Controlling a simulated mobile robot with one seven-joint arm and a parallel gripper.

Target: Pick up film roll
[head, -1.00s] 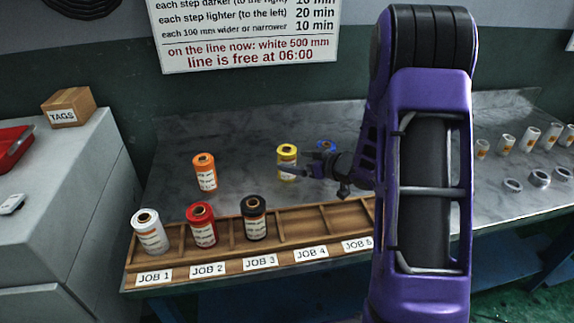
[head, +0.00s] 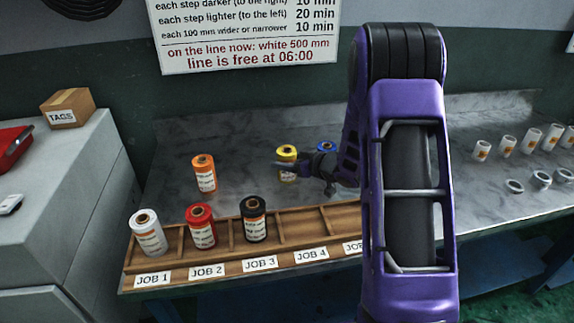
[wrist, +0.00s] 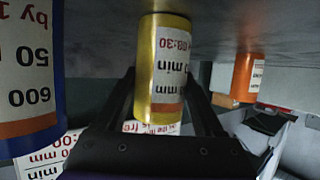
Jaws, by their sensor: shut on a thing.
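The yellow film roll (head: 287,152) stands upright on the metal bench behind the wooden rack, partly hidden by my gripper (head: 291,168). In the wrist view the yellow roll (wrist: 160,65) sits between the two dark fingers of my gripper (wrist: 160,82), which are shut on it. Its white label faces partly toward the camera. I cannot see any gap between the roll and the bench. A blue film roll (head: 326,147) stands just right of it, close beside my wrist, and looms at the left of the wrist view (wrist: 30,75).
An orange roll (head: 204,173) stands on the bench to the left. The wooden rack (head: 293,232) holds white (head: 148,234), red (head: 201,227) and black (head: 254,220) rolls at JOB 1 to 3. JOB 4 is empty. Several small rolls and rings stand at right.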

